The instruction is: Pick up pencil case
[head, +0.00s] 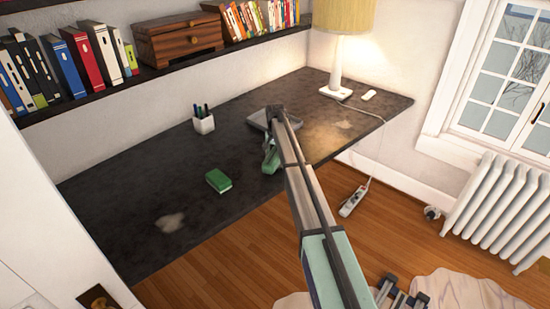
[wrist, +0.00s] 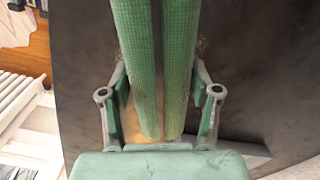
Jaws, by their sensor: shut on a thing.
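A long green woven pencil case (wrist: 180,50) runs up the middle of the wrist view, with a darker strip along its centre. My gripper (wrist: 161,88) is shut on it, one grey finger with a green pad against each long side. The far end of the case runs out of the top of that view. I cannot tell there whether the case touches the desk.
The dark desk (head: 130,190) holds a small green block-like item (head: 218,181), a white pen cup (head: 204,122), a grey tray (head: 258,119) partly behind my arm, and a lamp (head: 337,80). A book shelf (head: 175,67) hangs above. The desk's left part is mostly clear.

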